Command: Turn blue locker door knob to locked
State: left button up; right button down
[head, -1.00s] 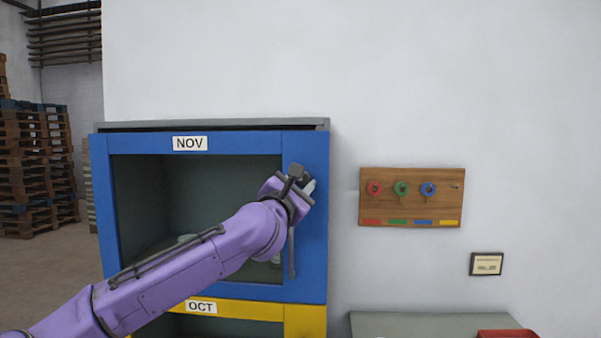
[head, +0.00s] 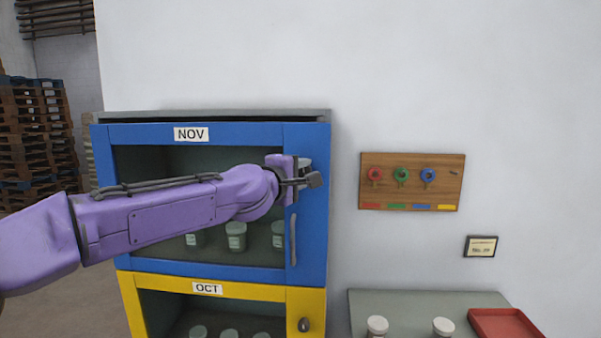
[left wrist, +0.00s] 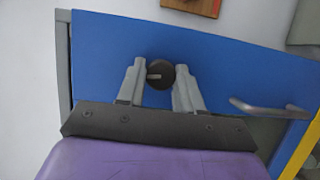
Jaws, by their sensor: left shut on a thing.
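The blue locker door (head: 313,230), under the label NOV, is closed and has a window. My left gripper (head: 305,168) is shut on the knob near the door's upper right; in the head view the gripper hides most of the knob. The gripper also shows in the left wrist view (left wrist: 159,82). The grey door handle (head: 293,240) hangs below the gripper. My right gripper is not in view.
A yellow locker (head: 225,289) labelled OCT is below, with its own dark knob (head: 304,325). A wooden key board (head: 412,197) hangs right of the lockers. A grey table (head: 410,300) holds white-capped jars (head: 377,325) and a red tray (head: 505,322).

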pick_arm(q)
jog(key=shift+m, duration=0.6)
jog(key=o, duration=1)
jog(key=shift+d, duration=0.1)
jog(key=shift+s, duration=0.25)
jog(key=v, duration=0.5)
jog(key=b+v, duration=0.1)
jog(key=v, duration=0.4)
jog(key=shift+r, duration=0.25)
jog(key=shift+w, duration=0.1)
